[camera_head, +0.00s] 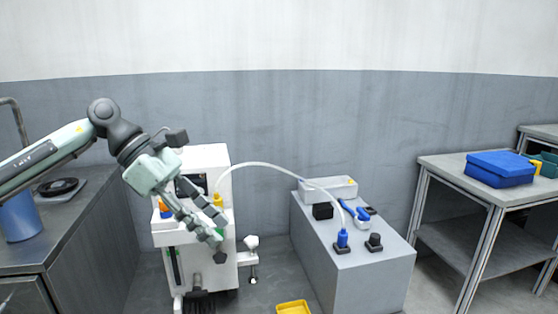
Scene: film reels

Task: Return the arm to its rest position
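My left arm (45,158) comes in from the left, raised over the metal counter and bent down at the wrist. My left gripper (218,228) points down and to the right in front of the white machine (205,160). Its two fingers look spread apart, with nothing visible held between them. The gripper hides part of the machine's front. My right gripper is not in view.
A metal counter (85,215) with a blue container (18,215) stands at left. A pale hose (285,170) arches from the machine to a blue fitting (342,239) on a grey block (375,270). A yellow tray (293,307) lies low in front. A blue case (499,168) sits on the right table.

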